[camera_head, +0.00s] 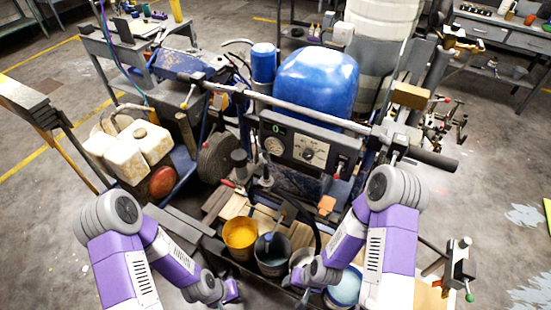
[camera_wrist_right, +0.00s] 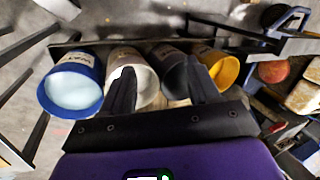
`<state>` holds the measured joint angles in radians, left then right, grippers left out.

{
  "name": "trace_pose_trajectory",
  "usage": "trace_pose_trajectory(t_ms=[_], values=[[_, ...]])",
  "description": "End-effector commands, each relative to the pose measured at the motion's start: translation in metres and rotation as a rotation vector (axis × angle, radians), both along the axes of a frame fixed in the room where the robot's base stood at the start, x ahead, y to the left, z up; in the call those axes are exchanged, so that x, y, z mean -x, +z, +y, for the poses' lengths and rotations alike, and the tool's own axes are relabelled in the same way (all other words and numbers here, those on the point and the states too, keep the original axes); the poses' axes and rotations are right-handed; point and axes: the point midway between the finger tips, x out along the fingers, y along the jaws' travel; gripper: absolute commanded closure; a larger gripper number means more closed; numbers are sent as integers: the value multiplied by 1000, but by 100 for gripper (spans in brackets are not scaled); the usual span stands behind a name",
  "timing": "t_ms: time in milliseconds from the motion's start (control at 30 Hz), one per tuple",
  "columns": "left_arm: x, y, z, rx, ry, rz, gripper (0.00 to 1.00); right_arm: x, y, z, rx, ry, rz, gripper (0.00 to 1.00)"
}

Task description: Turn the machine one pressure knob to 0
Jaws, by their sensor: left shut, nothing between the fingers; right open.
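The line striper's dark control panel (camera_head: 300,148) faces me under the handlebar. The knob's pointer is too small to read. My left gripper (camera_head: 232,291) is low in the head view, shut and empty, well below the panel. My right gripper (camera_wrist_right: 161,84) is open and empty above the paint cans in the wrist view. Neither gripper touches the knob.
Paint cans stand in a tray below the panel: a yellow one (camera_head: 240,236), a dark one (camera_head: 271,250) and a blue-rimmed one (camera_wrist_right: 72,88). The handlebar (camera_head: 300,112) crosses above the panel. A blue tank (camera_head: 316,82) stands behind. Grey floor lies open at right.

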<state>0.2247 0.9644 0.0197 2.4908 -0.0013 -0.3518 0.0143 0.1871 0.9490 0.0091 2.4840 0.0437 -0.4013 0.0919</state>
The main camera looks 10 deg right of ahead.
Motion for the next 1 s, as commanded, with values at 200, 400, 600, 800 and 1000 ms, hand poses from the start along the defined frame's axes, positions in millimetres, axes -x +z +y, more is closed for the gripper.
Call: trace_pose_trajectory(t_ms=[200,400,600,800,1000], values=[[0,-18,0,1,-1,-1,100,-105,30,-12,47,-563,-263,39],[0,-35,0,0,0,0,100,-195,124,-16,-220,-1214,-636,39],[0,-50,0,0,0,0,100,-219,232,-13,-742,-1686,-918,39],[0,-57,0,0,0,0,100,-206,295,-13,-1155,-1891,-1032,39],[0,-57,0,0,0,0,100,-207,310,-19,-1277,-1941,-1055,39]])
